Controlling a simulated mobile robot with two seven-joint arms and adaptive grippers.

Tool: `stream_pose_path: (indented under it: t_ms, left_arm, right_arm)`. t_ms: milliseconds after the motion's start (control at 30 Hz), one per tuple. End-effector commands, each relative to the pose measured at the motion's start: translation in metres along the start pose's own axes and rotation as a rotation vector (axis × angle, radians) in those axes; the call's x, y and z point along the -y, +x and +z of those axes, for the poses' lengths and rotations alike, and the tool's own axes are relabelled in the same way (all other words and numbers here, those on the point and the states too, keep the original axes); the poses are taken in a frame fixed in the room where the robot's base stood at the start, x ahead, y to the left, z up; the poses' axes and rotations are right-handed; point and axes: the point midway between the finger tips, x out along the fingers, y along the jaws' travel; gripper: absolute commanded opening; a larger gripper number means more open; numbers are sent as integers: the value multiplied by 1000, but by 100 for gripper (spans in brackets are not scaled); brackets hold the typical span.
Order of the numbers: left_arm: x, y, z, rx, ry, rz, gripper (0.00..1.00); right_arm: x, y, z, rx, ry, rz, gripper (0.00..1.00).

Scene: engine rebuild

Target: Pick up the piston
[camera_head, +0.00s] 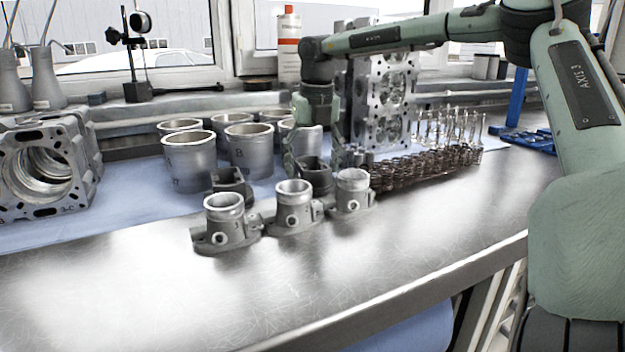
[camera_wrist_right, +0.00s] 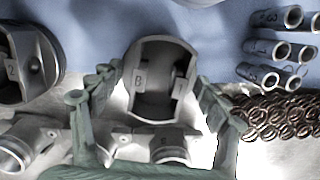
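A dark grey piston (camera_head: 315,178) stands on the bench behind the row of carburettor-like castings. In the right wrist view the piston (camera_wrist_right: 158,82) shows its hollow inside, with marks "B" and "1". My right gripper (camera_head: 311,160) is lowered over it from above. Its green fingers lie on either side of the piston, open, with a narrow gap on the left; contact on the right is unclear. A second piston (camera_head: 232,182) stands to the left, marked "2" in the right wrist view (camera_wrist_right: 30,62). My left gripper is out of view.
Castings (camera_head: 293,207) stand close in front of the piston. Cylinder liners (camera_head: 190,160) stand behind it to the left. Springs (camera_head: 425,170) and a cylinder head (camera_head: 385,100) are to the right. An engine block (camera_head: 45,165) is far left. The bench front is clear.

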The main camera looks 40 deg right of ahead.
Motion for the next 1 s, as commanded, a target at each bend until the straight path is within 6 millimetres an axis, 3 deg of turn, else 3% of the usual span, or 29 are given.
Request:
stream_pose_path:
  t_ms: [67, 533, 833, 1000]
  left_arm:
    - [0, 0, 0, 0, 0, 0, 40]
    - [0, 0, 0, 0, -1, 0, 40]
    - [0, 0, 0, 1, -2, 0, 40]
    - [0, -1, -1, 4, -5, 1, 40]
  right_arm:
    - [0, 0, 0, 0, 0, 0, 63]
    - [0, 0, 0, 0, 0, 0, 5]
    - [0, -4, 1, 3, 0, 1, 5]
    - [-1, -16, 4, 5, 1, 1, 5]
